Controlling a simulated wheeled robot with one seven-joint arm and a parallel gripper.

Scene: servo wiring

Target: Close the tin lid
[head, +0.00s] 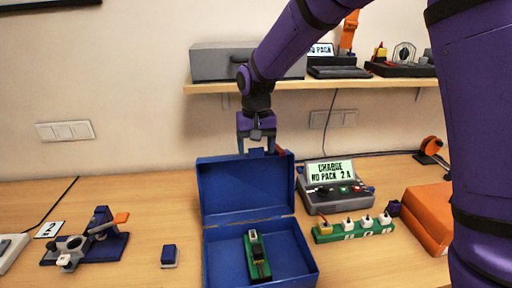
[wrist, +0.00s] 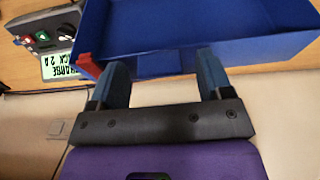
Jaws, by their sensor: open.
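The blue tin (head: 213,262) stands open on the table in the head view, with a green and dark part (head: 257,256) inside it. Its lid (head: 243,187) stands raised at the back, roughly upright. My gripper (head: 257,150) is just above and behind the lid's top edge, pointing down, with its fingers apart and nothing seen between them. In the wrist view my gripper (wrist: 160,68) has its two fingertips at the blue lid (wrist: 200,52), partly overlapping its edge. I cannot tell whether they touch it. A small red piece (wrist: 86,63) shows at the lid's side.
A charger with a display (head: 332,184) and a green strip with several knobs (head: 353,229) stand right of the tin. An orange box (head: 428,218) is farther right. A shelf (head: 215,87) hangs above.

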